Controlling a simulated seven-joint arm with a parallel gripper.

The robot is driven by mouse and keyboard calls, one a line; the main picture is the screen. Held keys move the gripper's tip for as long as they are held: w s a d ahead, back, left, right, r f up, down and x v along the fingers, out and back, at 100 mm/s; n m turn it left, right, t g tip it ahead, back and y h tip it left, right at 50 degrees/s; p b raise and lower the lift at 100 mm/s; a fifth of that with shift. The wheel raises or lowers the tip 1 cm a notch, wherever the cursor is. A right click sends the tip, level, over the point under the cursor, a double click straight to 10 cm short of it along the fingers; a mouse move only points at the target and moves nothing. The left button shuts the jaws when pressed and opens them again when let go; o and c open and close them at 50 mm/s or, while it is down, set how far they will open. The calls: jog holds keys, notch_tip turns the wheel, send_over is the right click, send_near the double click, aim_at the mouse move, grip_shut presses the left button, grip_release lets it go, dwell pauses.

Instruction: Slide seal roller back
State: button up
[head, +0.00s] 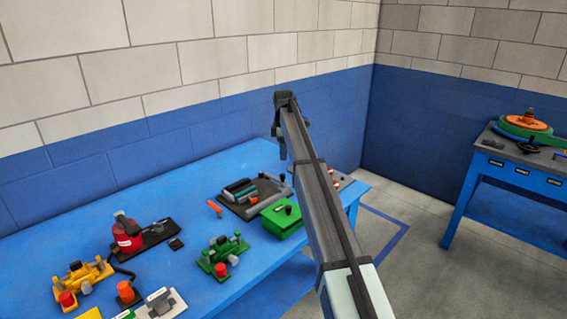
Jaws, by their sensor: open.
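A dark grey panel (245,211) lies on the blue table. It carries a group of grey and teal roller-like bars (240,189). I cannot tell for sure which bar is the seal roller. My gripper (282,155) hangs from the end of my raised arm, above and to the right of the panel in the picture. It is open and looks apart from everything on the table. My arm hides part of the table right of the panel, and the fingertips are small and dark.
A green box (283,220) with a black knob stands in front of the panel. An orange-handled piece (215,208) is left of it. A green fixture (222,256), a red bottle-like unit (126,234) and a yellow fixture (82,281) stand further left. The table's back stretch is clear.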

jog(key=shift+r, duration=1.45)
